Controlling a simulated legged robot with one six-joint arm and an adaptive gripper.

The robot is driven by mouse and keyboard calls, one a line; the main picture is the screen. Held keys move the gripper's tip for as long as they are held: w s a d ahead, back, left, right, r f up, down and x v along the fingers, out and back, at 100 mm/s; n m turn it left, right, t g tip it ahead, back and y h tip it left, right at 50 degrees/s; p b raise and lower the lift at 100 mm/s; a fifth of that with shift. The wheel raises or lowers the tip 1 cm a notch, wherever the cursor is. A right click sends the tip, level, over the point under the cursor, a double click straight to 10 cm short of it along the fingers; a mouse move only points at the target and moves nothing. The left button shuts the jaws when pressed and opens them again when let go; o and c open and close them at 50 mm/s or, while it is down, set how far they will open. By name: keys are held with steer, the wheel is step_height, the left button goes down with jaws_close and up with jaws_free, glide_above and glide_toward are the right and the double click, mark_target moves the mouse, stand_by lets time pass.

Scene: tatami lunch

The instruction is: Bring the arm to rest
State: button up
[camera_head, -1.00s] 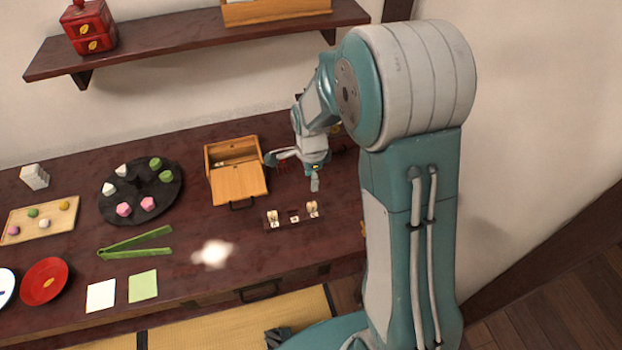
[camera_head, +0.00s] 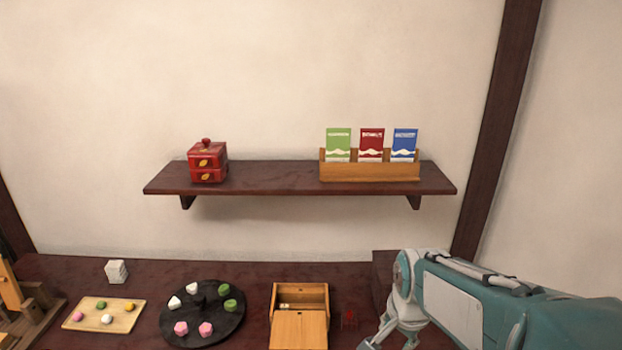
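My arm comes in from the lower right in the head view. Its end, my gripper (camera_head: 393,337), hangs over the right part of the dark table (camera_head: 245,272), right of the wooden box. Only the upper part of the gripper shows; the fingertips run to the bottom edge of the picture. I cannot tell whether it is open or shut, and I see nothing held in it.
An open wooden box (camera_head: 300,328), a black round tray (camera_head: 205,336) with sweets and a wooden tray (camera_head: 80,326) stand on the table. A wall shelf (camera_head: 270,179) above holds a red drawer box (camera_head: 207,163) and a packet rack (camera_head: 369,171).

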steer(key=s+r+n+t, duration=0.3)
steer(key=s+r+n, duration=0.4)
steer(key=s, duration=0.6)
steer(key=n, duration=0.2)
steer(key=shift+n, duration=0.3)
steer(key=shift+r, duration=0.1)
